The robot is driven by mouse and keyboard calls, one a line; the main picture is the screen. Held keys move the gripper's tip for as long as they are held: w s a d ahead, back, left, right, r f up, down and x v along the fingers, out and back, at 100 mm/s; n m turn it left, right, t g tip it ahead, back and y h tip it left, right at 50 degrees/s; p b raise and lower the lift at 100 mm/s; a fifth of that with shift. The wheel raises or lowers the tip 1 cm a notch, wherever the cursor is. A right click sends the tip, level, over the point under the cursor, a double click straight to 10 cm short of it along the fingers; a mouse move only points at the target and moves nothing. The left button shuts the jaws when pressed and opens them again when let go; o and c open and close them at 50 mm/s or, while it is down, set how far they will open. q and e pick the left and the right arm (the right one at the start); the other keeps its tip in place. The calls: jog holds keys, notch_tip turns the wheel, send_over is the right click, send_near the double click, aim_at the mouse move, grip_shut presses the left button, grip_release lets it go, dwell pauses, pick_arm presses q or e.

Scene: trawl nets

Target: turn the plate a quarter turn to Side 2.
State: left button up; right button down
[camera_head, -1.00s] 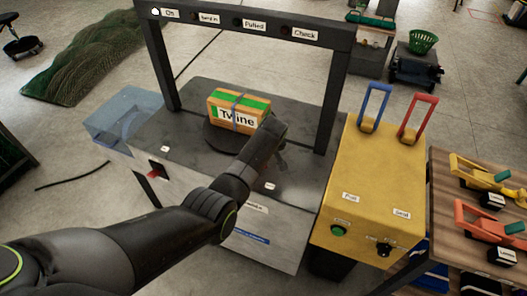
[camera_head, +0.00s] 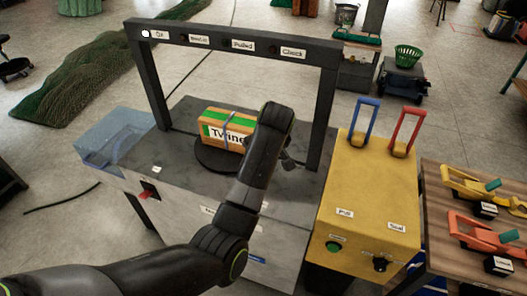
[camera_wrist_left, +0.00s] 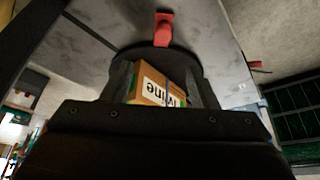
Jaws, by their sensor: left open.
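The dark round plate (camera_head: 214,160) lies on the grey machine top under the frame and also shows in the wrist view (camera_wrist_left: 155,58). An orange box marked Twine (camera_head: 222,132), with green stripes and a bluish band, sits on it; the box also shows in the wrist view (camera_wrist_left: 158,84). My left gripper (camera_head: 289,158) is right of the box, low over the machine top and partly hidden by my arm. In the wrist view its fingers (camera_wrist_left: 160,72) are apart, with the box seen between them; I cannot tell whether they touch it. My right gripper is not in view.
A dark frame (camera_head: 240,46) with labelled lamps spans the machine; the leftmost lamp is lit white. A yellow console (camera_head: 368,190) with blue and red handles stands to the right. A red tab (camera_wrist_left: 164,28) lies beside the plate in the wrist view. A clear bin (camera_head: 120,135) is at left.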

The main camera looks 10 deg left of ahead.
pick_arm(q)
jog(key=shift+v, duration=1.3)
